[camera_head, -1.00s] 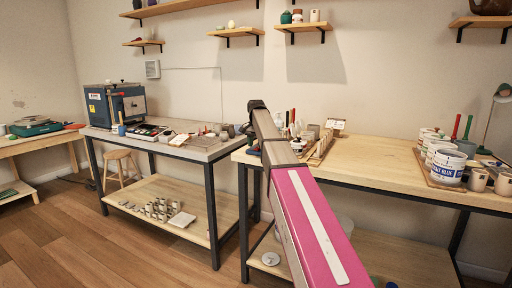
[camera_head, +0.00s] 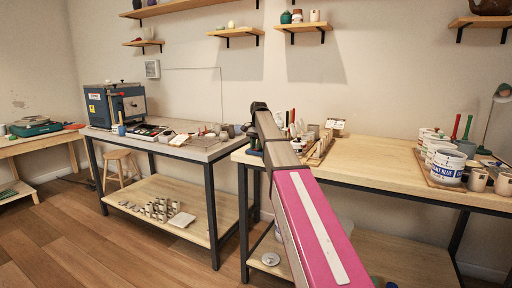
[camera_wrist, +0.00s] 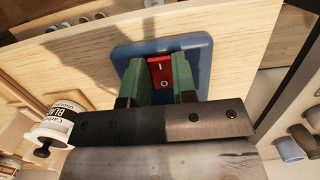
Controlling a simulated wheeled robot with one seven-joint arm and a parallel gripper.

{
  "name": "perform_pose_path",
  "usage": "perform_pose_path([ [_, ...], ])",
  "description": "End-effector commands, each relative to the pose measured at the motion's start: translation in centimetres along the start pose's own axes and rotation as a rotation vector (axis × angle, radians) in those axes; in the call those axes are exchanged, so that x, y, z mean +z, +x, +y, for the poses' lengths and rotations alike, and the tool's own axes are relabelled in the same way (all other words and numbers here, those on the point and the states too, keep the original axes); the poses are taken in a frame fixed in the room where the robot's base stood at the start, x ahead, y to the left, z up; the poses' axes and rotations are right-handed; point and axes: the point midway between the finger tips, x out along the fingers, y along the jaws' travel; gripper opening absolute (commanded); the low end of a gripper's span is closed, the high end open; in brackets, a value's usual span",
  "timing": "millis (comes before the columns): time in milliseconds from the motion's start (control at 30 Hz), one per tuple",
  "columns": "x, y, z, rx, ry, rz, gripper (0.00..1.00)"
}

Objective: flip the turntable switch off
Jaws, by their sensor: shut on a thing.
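The turntable switch (camera_wrist: 158,68) is a red rocker marked I and O, set on a blue base (camera_wrist: 203,50) at the wooden table's edge in the wrist view. My gripper (camera_wrist: 160,82) has its green fingertips on the left and right of the red rocker. It is shut on the switch; the fingers hide part of the blue base. In the head view my arm reaches to the left end of the right-hand table, and the switch cannot be made out there.
A black-labelled jar (camera_wrist: 52,128) stands left of my gripper in the wrist view. The right-hand table (camera_head: 372,165) has a clear middle, with paint tubs (camera_head: 447,167) at its right. A grey-topped table (camera_head: 200,151) stands to the left across a gap.

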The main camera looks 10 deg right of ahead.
Motion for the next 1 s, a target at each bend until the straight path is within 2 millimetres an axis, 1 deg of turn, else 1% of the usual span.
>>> perform_pose_path([
  [33, -0.4, -0.1, -0.1, 0.001, 0.002, -0.036, 0.02],
  [200, -0.3, -0.1, 0.0, 0.002, 0.000, -0.109, 0.02],
  [467, -0.2, -0.1, 0.0, 0.001, 0.000, -0.113, 0.02],
  [500, -0.2, -0.1, 0.0, 0.001, 0.000, -0.113, 0.32],
  [567, -0.2, -0.1, 0.0, 0.001, 0.000, -0.112, 0.51],
  [867, -0.3, -0.2, 0.0, 0.001, 0.000, -0.111, 0.51],
  [1000, -0.9, -1.2, -0.5, 0.000, 0.000, -0.110, 0.51],
])
